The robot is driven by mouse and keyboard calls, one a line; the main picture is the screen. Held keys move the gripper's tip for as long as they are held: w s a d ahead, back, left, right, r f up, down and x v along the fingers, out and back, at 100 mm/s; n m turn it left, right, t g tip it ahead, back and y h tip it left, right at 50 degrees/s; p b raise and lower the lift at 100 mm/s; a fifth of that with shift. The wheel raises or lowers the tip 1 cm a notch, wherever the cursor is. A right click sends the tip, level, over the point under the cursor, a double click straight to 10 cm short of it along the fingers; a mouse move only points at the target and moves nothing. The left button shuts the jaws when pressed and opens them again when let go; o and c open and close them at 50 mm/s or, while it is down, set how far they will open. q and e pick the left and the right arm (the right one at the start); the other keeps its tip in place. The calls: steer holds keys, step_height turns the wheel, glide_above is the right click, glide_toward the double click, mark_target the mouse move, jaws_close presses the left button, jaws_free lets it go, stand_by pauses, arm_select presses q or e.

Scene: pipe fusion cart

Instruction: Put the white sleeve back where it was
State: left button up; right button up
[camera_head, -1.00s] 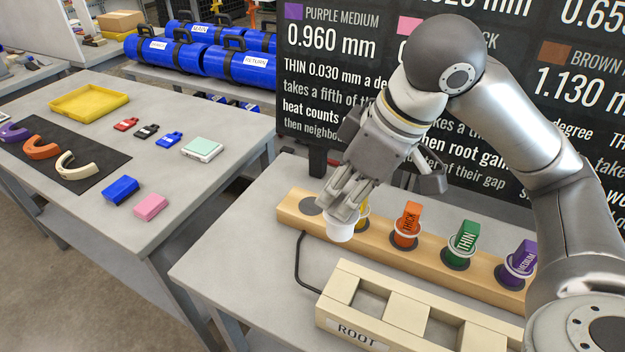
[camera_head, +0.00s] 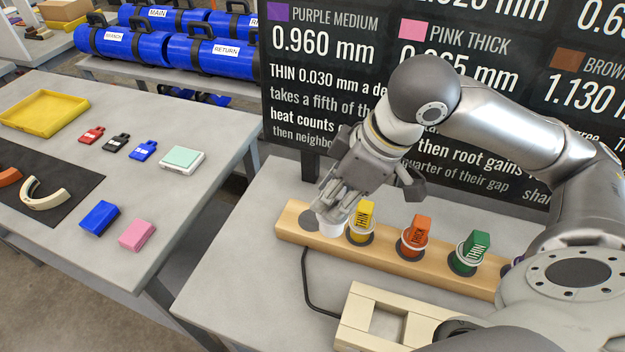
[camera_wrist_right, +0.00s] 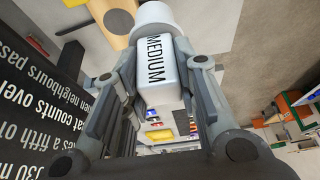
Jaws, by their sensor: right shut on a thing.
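The white sleeve (camera_head: 330,228) is held by my right gripper (camera_head: 335,205), low over the left end of the wooden rack (camera_head: 388,257). A dark round spot (camera_head: 308,220) on the rack shows just left of the sleeve. In the right wrist view, my right gripper (camera_wrist_right: 165,85) is shut on the sleeve's white block (camera_wrist_right: 160,70), marked MEDIUM, with its white cup (camera_wrist_right: 158,14) at the end. I cannot tell whether the cup touches the rack. My left gripper is not in view.
Yellow THIN (camera_head: 362,220), orange THICK (camera_head: 417,235) and green THIN (camera_head: 474,250) sleeves stand in the rack right of the gripper. A cream ROOT block (camera_head: 365,305) lies in front. A dark sign board (camera_head: 300,100) stands behind. A side table (camera_head: 190,200) is left.

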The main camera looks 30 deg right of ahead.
steer(key=shift+w+d+p, duration=0.15)
steer(key=shift+w+p, duration=0.3)
steer(key=shift+p, duration=0.2)
steer(key=w+f, duration=0.3)
steer(key=w+d+f+p, duration=0.1)
steer(key=w+f, duration=0.2)
steer(key=f, duration=0.1)
steer(key=w+f, duration=0.3)
steer(key=f, duration=0.1)
steer(key=shift+w+d+f+p, duration=0.2)
steer(key=shift+w+p, duration=0.1)
steer(key=shift+p, duration=0.05)
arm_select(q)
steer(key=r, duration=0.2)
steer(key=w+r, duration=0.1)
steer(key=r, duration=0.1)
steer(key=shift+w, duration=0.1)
arm_select(e)
steer(key=shift+f, duration=0.1)
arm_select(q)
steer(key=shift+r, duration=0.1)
arm_select(e)
steer(key=shift+f, duration=0.2)
steer(key=o, duration=1.1)
steer(key=shift+c, duration=0.2)
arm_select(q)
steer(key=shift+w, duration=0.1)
